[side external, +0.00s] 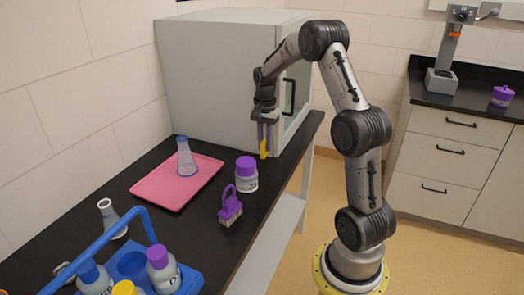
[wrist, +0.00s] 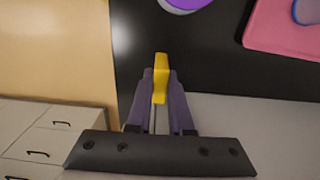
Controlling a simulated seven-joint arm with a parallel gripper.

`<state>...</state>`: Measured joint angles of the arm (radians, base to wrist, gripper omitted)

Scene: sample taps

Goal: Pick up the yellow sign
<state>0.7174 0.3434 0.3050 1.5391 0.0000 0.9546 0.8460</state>
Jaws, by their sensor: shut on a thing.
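The yellow sign (side external: 264,149) is held upright between the fingers of my gripper (side external: 265,140), in front of the large white cabinet. In the wrist view the yellow sign (wrist: 161,77) sticks out past the fingertips of my gripper (wrist: 160,90), which are shut on it from both sides. The sign appears to be above the black bench top near its right edge; I cannot tell whether its lower end touches the bench.
A purple-lidded jar (side external: 246,178) and a purple padlock-like object (side external: 230,208) stand nearby. A pink tray (side external: 160,192) bears a blue-rimmed flask (side external: 186,158). A blue carrier (side external: 190,279) with bottles is at the front. The white cabinet (side external: 210,80) stands close behind my gripper.

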